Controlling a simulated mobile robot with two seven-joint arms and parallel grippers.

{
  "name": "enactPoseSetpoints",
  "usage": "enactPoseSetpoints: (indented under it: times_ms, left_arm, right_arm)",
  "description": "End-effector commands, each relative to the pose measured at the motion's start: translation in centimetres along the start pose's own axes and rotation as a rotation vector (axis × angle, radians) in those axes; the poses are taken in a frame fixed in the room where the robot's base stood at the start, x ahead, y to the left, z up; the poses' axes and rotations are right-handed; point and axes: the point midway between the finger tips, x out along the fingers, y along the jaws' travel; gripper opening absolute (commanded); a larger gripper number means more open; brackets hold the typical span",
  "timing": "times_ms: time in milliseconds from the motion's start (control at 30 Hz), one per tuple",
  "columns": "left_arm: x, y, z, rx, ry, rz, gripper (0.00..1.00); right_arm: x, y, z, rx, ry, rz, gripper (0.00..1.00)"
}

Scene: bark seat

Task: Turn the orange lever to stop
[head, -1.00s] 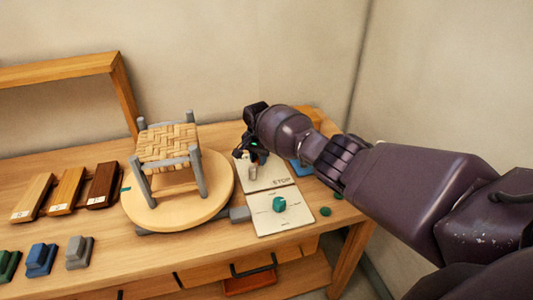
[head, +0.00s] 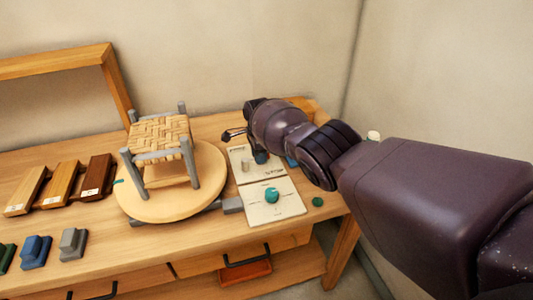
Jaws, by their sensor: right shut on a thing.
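The control plate (head: 283,209) lies on the bench right of the round turntable. Its upper half is marked STOP and carries a small pale post (head: 245,165); its lower half has a teal knob (head: 272,195). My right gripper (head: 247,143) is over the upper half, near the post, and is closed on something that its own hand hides. The orange lever cannot be made out clearly; it is probably in the hidden grip. My left gripper is not in view.
A stool with a woven seat (head: 160,132) stands on the turntable (head: 212,190). Wood samples (head: 62,183) and coloured blocks (head: 36,250) lie at left. A green button (head: 318,202) is right of the plate. A wooden frame (head: 118,85) stands behind.

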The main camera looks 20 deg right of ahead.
Motion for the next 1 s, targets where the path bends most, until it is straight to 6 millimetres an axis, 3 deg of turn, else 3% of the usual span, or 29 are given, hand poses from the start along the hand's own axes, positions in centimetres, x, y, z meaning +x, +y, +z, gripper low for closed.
enactPoseSetpoints:
  times_ms: [667, 700, 800, 867, 1000]
  left_arm:
    - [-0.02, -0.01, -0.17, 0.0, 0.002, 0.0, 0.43]
    - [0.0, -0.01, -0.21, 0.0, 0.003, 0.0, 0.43]
    - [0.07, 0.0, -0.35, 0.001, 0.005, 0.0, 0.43]
    - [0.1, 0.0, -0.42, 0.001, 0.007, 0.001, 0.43]
    - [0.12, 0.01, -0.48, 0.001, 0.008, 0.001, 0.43]
  right_arm:
    - [-0.01, 0.04, 0.63, 0.059, 0.003, 0.002, 0.0]
    - [-0.02, 0.04, 0.63, 0.059, 0.003, 0.002, 0.25]
    - [-0.02, 0.03, 0.64, 0.059, 0.002, 0.001, 0.41]
    - [-0.02, 0.03, 0.67, 0.057, 0.002, 0.001, 0.48]
    - [-0.02, 0.02, 0.73, 0.056, 0.001, 0.0, 0.48]
